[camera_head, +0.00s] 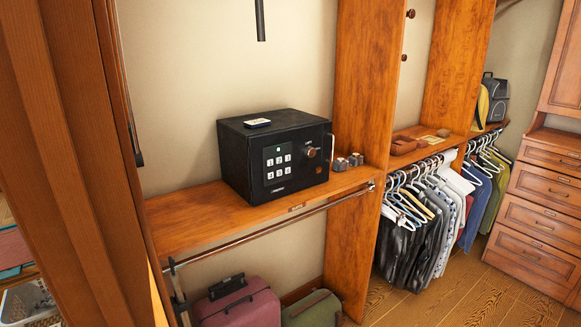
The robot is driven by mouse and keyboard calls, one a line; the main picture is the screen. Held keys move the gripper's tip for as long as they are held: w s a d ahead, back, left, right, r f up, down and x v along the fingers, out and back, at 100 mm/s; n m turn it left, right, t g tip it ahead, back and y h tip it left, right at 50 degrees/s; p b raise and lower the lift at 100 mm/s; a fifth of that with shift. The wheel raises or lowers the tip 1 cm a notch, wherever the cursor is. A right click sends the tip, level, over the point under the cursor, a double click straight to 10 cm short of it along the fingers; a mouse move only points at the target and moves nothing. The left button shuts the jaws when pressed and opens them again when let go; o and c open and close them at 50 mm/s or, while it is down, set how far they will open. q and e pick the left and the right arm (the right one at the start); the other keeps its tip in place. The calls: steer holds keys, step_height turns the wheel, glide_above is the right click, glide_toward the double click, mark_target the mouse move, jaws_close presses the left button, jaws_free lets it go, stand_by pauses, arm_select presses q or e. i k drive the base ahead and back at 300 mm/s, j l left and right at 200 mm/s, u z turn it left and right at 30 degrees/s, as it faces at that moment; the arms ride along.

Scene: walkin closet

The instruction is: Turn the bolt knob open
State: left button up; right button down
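A black safe (235,160) stands on the wooden shelf, with its front turned toward the lower right. Its door looks shut. A round brownish knob (311,152), which looks like the bolt knob, is on the upper right of the safe's front. A keypad (278,164) with pale square buttons is to the left of the knob. Neither of my grippers is in view. I cannot tell the bolt's position from the knob.
A small flat item (257,123) lies on top of the safe. Small dark blocks (348,161) sit right of it on the shelf (185,219). A clothes rail (270,226) runs below the shelf's front. A brown wooden panel (75,150) blocks the left side. Suitcases (240,308) stand below.

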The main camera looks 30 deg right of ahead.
mark_target(310, 151)
steer(key=l+z, duration=0.15)
steer(key=z, duration=0.2)
steer(key=i+l+z, duration=0.1)
steer(key=z, duration=0.25)
steer(key=i+l+z, duration=0.1)
steer(key=z, duration=0.25)
